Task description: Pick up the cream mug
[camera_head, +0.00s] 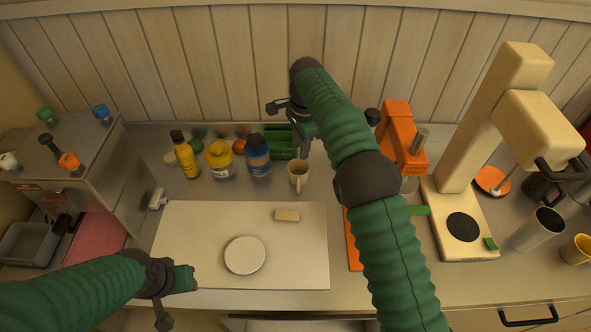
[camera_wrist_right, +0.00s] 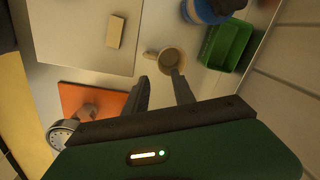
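The cream mug (camera_head: 298,174) stands upright on the counter behind the white board, between the blue-labelled jar and the orange machine. It also shows in the right wrist view (camera_wrist_right: 171,60), just beyond the fingertips, with its handle to the left. My right gripper (camera_head: 303,142) hangs above and just behind the mug. In the wrist view its two fingers (camera_wrist_right: 160,84) are apart with nothing between them. My left gripper (camera_head: 178,280) is low over the front left of the white board; its fingers do not show clearly.
A blue jar (camera_head: 257,156), yellow jar (camera_head: 219,160) and yellow bottle (camera_head: 186,156) stand left of the mug. A green crate (camera_head: 281,146) sits behind it. The orange machine (camera_head: 401,140) is to the right. The white board (camera_head: 190,240) carries a white disc (camera_head: 245,255) and a beige block (camera_head: 287,215).

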